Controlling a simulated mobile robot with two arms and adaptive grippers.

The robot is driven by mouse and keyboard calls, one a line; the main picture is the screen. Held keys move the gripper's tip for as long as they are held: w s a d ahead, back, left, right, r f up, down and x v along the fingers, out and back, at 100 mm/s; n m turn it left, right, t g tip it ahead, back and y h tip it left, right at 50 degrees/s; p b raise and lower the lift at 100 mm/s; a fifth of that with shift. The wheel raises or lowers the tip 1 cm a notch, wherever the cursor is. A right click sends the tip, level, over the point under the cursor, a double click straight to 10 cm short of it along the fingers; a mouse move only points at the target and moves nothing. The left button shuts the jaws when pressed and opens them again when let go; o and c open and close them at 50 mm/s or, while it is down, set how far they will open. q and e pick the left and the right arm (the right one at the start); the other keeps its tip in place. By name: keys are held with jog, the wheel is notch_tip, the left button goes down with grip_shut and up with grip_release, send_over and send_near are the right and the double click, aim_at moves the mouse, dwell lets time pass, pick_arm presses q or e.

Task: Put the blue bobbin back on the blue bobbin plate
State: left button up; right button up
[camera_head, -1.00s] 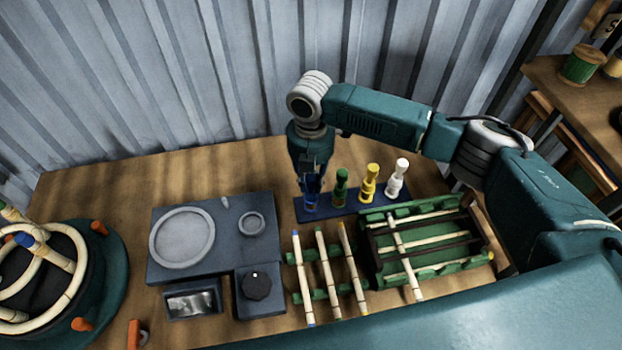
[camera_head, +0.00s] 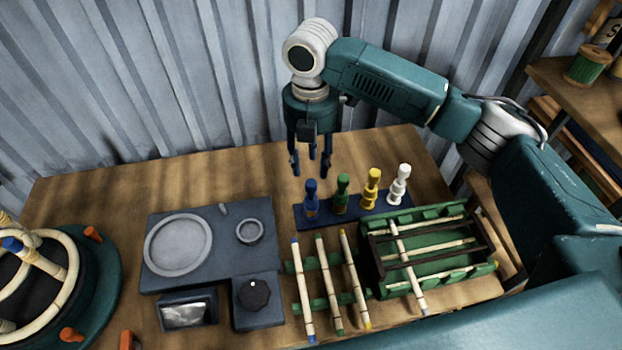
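The blue bobbin (camera_head: 311,198) stands upright at the left end of the dark blue bobbin strip (camera_head: 328,219), in line with the green bobbin (camera_head: 342,192), the yellow bobbin (camera_head: 371,188) and the white bobbin (camera_head: 399,184). The spot beneath the blue bobbin is hidden by it, so a separate blue plate cannot be told. My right gripper (camera_head: 311,168) points down above and just behind the blue bobbin, its fingers spread and empty, apart from it. My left gripper is not in view.
A green rack (camera_head: 425,275) with rattan sticks stands right of several colour-tipped sticks (camera_head: 323,283) on green holders. A grey device (camera_head: 260,215) with round dishes and a knob is left of them. A round teal stand (camera_head: 105,280) is far left. The wooden table behind is clear.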

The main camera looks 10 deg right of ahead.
notch_tip(320, 180, up, 3)
jog(key=shift+f, duration=0.1)
dwell(0.5)
